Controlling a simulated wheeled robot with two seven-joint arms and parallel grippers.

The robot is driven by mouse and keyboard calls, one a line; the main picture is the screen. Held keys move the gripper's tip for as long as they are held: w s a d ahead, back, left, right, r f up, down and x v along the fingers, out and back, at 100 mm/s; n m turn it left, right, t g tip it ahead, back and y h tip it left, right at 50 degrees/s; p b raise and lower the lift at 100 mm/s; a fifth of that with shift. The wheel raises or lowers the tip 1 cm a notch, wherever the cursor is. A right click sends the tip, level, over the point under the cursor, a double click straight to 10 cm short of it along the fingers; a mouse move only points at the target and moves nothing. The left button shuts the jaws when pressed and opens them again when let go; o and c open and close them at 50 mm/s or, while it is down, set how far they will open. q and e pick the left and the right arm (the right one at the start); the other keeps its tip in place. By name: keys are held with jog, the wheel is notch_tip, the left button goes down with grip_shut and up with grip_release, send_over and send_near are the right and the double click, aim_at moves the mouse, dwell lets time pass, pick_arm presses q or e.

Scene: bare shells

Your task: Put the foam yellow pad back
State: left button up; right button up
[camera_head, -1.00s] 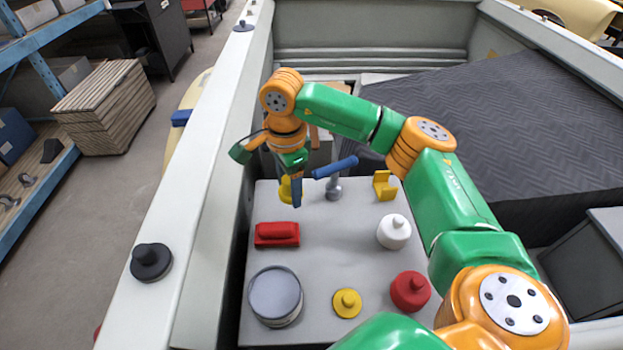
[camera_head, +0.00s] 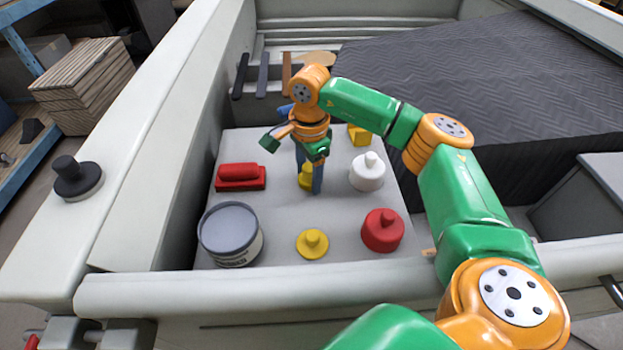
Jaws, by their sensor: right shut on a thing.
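My right gripper (camera_head: 309,186) points down over the grey tabletop (camera_head: 275,215), shut on a yellow knobbed pad (camera_head: 305,176) that its fingers partly hide. I cannot tell whether this pad touches the surface. A second yellow round pad with a knob (camera_head: 312,243) lies nearer the front edge. A yellow block-like piece (camera_head: 358,135) stands at the back, partly behind my right arm. My left gripper is not in view.
A red block (camera_head: 240,178) is left of the gripper, and a white knobbed piece (camera_head: 367,172) is right. A grey tin (camera_head: 230,235) and a red knobbed piece (camera_head: 382,230) stand in front. A light rim (camera_head: 250,290) borders the front.

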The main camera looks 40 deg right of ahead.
aim_at(310, 184)
jog(key=shift+s+a+p, duration=0.3)
jog(key=shift+a, duration=0.2)
jog(key=shift+s+a+r, duration=0.4)
jog(key=shift+s+a, duration=0.1)
jog(key=shift+s, duration=0.1)
jog(key=shift+d+f, duration=0.15)
jog(key=shift+f, duration=0.05)
jog(key=shift+w+d+f, duration=0.2)
jog(key=shift+w+f, duration=0.05)
jog(key=shift+s+a+f+b, duration=0.1)
jog(key=shift+s+f+b, duration=0.15)
jog(key=shift+b, duration=0.15)
jog(key=o, duration=1.3)
jog(key=shift+w+r+p, duration=0.1)
jog(key=shift+r+p, duration=0.4)
jog(key=r, duration=0.1)
jog(key=r+b, duration=0.1)
jog(key=r, duration=0.3)
jog(key=shift+d+r, duration=0.25)
jog(key=shift+d, duration=0.05)
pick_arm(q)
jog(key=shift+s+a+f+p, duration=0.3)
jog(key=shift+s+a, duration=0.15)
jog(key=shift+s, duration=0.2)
pick_arm(e)
notch_tip(310, 184, up, 7)
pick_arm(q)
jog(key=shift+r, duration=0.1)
pick_arm(e)
jog(key=shift+a, duration=0.1)
